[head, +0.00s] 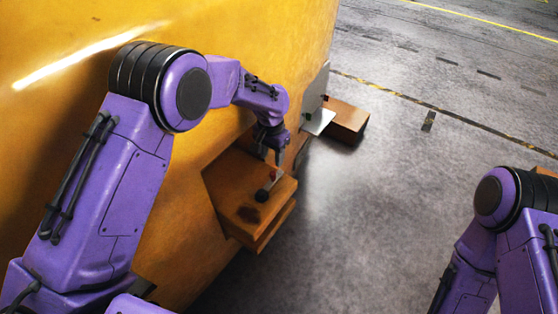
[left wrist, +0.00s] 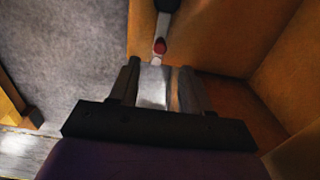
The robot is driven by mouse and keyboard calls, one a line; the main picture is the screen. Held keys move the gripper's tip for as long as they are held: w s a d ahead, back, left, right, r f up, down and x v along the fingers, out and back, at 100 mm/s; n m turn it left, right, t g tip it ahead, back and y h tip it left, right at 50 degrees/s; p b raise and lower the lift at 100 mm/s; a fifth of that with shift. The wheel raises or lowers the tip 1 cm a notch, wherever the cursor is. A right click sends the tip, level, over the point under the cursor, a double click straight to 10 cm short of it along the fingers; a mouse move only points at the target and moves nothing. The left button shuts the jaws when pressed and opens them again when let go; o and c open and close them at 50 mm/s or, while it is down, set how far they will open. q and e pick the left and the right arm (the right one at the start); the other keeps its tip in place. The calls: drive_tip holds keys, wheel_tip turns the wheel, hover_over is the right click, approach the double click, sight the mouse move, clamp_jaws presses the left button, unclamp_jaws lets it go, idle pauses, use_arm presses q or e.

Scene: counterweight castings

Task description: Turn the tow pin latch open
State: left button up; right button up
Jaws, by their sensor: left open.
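The tow pin latch (head: 274,178) sits on top of an orange bracket (head: 232,187) on the side of the big orange casting. It has a pale metal bar, a red part and a black knob (head: 262,195) towards the bracket's front edge. My left gripper (head: 271,157) is open and points down just behind the red part. In the left wrist view, the latch's bar and red part (left wrist: 160,46) lie ahead of the open fingers, with the black grip at the top edge. A shiny metal piece shows between the fingers; I cannot tell whether they touch it. My right gripper is out of view.
The orange casting wall (head: 190,25) rises right behind the bracket. A pale plate (head: 318,121) and a brown block (head: 347,120) stand beyond it. The grey floor (head: 390,220) right of the bracket is clear. My right arm is at the lower right.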

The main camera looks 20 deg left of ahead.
sight(273, 173)
use_arm(q)
drive_tip(key=shift+w+f, duration=0.15)
drive_tip(key=shift+w, duration=0.3)
drive_tip(key=shift+a+f, duration=0.15)
drive_tip(key=shift+f, duration=0.25)
drive_tip(key=f, duration=0.2)
drive_tip(key=s+f+p, duration=0.1)
drive_tip(key=f, duration=0.1)
drive_tip(key=shift+s+f, duration=0.1)
drive_tip(key=shift+f, duration=0.15)
drive_tip(key=f, duration=0.4)
drive_tip(key=shift+w+f+p, duration=0.3)
drive_tip(key=shift+w+f, duration=0.05)
drive_tip(key=shift+w, duration=0.05)
drive_tip(key=shift+s+r, duration=0.15)
drive_tip(key=shift+s, duration=0.05)
clamp_jaws()
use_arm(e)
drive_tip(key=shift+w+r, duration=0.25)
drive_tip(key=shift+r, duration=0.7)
